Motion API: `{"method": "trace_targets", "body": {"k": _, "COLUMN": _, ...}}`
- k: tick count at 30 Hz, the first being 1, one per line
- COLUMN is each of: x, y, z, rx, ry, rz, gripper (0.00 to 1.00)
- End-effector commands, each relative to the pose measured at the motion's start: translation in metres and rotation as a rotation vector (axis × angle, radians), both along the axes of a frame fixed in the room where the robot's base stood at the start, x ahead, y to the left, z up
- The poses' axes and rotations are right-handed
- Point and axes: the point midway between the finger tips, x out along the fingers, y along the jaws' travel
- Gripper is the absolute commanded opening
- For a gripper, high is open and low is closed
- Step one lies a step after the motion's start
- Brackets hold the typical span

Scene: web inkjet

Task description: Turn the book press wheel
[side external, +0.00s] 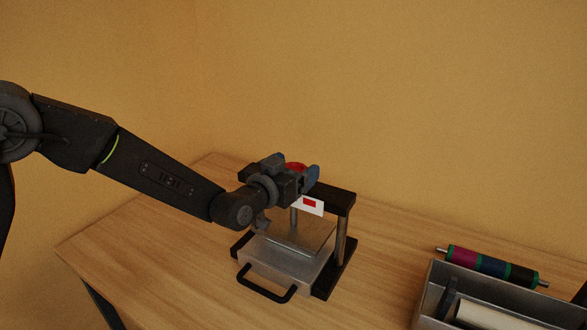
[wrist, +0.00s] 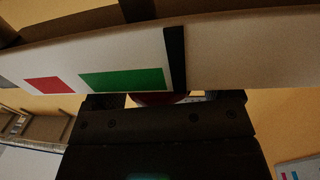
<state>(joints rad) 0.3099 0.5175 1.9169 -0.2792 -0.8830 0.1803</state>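The book press stands on the wooden table, with a black top beam (side external: 335,197), steel posts and a grey metal platen (side external: 300,238). A little of its red wheel (side external: 296,166) shows above the beam; the rest is hidden by my gripper. My gripper (side external: 297,172) is at the wheel, with finger parts on both sides of the red. In the wrist view, a dark red sliver of the wheel (wrist: 160,98) shows beyond the gripper body. Whether the fingers touch or clamp the wheel is hidden. A white label with a red patch (wrist: 48,85), a green patch (wrist: 122,79) and a black pointer (wrist: 175,58) lies across this view.
A black loop handle (side external: 267,292) sticks out at the front of the press. A grey open tray (side external: 430,295) with a pale roll stands at the lower right. A multicoloured roller (side external: 490,265) lies behind it. The table left of the press is clear.

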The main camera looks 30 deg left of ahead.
Motion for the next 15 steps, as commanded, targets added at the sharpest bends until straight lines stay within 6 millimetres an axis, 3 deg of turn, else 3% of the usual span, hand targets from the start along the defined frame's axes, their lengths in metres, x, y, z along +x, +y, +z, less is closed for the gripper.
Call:
{"method": "trace_targets", "body": {"k": 13, "x": -0.0003, "y": -0.0001, "z": 0.0, "rx": 0.0, "ry": 0.0, "rz": 0.0, "gripper": 0.39}}
{"method": "trace_targets", "body": {"k": 15, "x": -0.0003, "y": 0.0, "z": 0.0, "rx": 0.0, "ry": 0.0, "rz": -0.001, "gripper": 0.38}}
